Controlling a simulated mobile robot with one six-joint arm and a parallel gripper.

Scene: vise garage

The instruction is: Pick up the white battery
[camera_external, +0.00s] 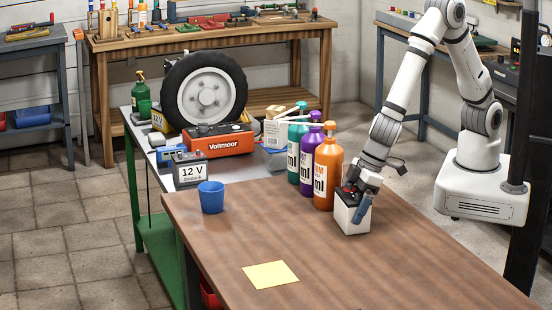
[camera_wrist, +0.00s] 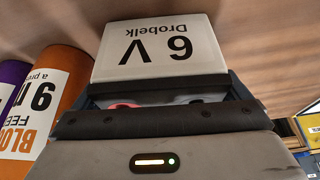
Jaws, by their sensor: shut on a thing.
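The white battery (camera_external: 350,218) has a dark top and is at the right part of the brown wooden table (camera_external: 235,245). My gripper (camera_external: 357,196) reaches down on it from above and is shut on it. In the wrist view the white battery (camera_wrist: 157,50) shows its face, with "6 V Drobelk" upside down. My gripper (camera_wrist: 165,95) has dark fingers along both sides of it, and its black top edge lies between them. The battery looks upright. I cannot tell whether its base touches the table.
Orange (camera_external: 327,180), purple (camera_external: 306,165) and teal (camera_external: 294,150) bottles stand just left of the battery. A blue cup (camera_external: 211,197) and a yellow sheet (camera_external: 270,275) are on the table. The front right of the table is clear.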

